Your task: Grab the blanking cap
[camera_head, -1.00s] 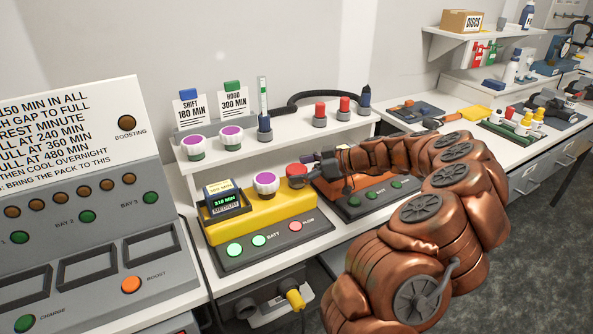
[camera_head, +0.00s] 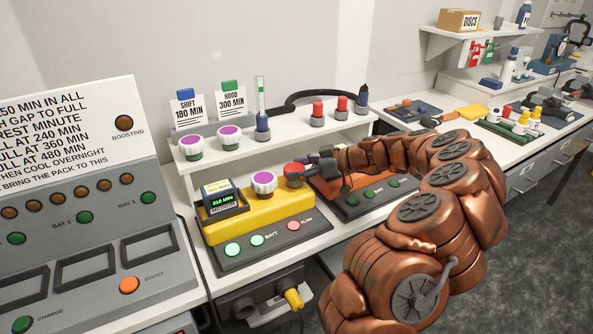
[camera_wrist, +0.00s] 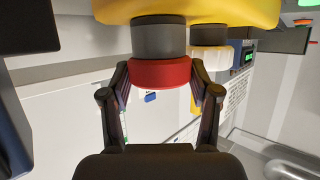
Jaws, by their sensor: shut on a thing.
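The blanking cap (camera_head: 294,176) is a short red cylinder at the right end of the yellow unit on the bench. In the wrist view the red cap (camera_wrist: 160,74) sits on a grey collar that joins the yellow body (camera_wrist: 190,12). My gripper (camera_wrist: 160,82) has one finger on each side of the cap and is shut on it. In the head view my gripper (camera_head: 311,164) reaches the cap from the right, and its fingertips are partly hidden there. The cap still meets the collar.
A white-and-purple knob (camera_head: 264,184) stands close to the left of the cap, beside a small battery display (camera_head: 222,198). A raised shelf (camera_head: 285,136) behind holds several knobs and red-topped pieces. An orange unit (camera_head: 330,184) lies right, under my arm.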

